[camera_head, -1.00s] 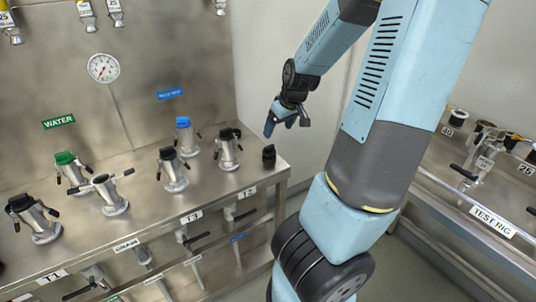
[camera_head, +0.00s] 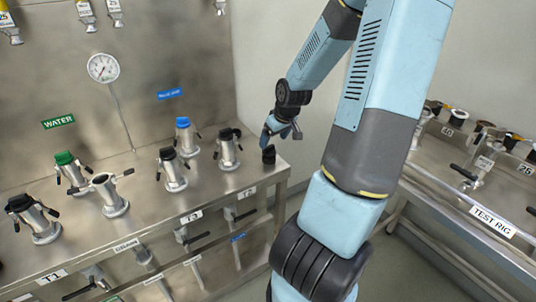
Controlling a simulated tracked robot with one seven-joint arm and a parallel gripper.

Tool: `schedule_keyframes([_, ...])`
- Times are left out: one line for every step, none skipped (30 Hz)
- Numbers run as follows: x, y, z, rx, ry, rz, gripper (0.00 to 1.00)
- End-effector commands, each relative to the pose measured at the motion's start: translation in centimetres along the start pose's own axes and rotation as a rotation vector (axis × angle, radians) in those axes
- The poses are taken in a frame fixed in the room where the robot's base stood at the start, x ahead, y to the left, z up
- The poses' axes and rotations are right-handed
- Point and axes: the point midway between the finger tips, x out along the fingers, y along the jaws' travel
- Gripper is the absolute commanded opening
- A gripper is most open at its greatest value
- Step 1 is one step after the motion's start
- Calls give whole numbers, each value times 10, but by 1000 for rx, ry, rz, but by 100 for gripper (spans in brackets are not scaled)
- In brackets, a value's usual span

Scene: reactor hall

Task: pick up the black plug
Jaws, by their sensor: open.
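A small black plug (camera_head: 269,155) stands on the steel bench top (camera_head: 222,183) near its right front corner.
Steel couplings with black caps (camera_head: 227,148), a blue cap (camera_head: 182,123) and a green cap (camera_head: 64,158) stand left of the plug. A gauge (camera_head: 103,68) is on the back panel. The test rig bench (camera_head: 455,200) is at the right, beyond a gap.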

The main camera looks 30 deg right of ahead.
Motion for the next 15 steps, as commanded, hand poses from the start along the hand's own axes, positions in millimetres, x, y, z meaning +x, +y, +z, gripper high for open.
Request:
schedule_keyframes([4,-1,0,-2,0,-2,86])
schedule_keyframes([6,-1,-1,-2,0,-2,86])
schedule_keyframes([8,-1,0,-2,0,-1,86])
schedule_keyframes([10,-1,-1,-3,0,-1,86])
schedule_keyframes([12,-1,-1,-3,0,-1,86])
schedule_keyframes([14,-1,0,-2,-1,-1,86])
schedule_keyframes([15,-1,0,-1,-1,-1,86])
schedule_keyframes([16,-1,0,-2,-1,-1,86])
schedule_keyframes([17,-1,0,-2,0,-1,86])
schedule_keyframes([17,-1,0,-2,0,-1,86])
schedule_keyframes([18,-1,0,-2,0,0,86])
schedule_keyframes([18,0,0,-2,0,0,86])
schedule_keyframes([19,0,0,-1,0,0,86])
schedule_keyframes([19,0,0,-1,0,0,86])
schedule_keyframes([20,0,-1,-2,0,0,86])
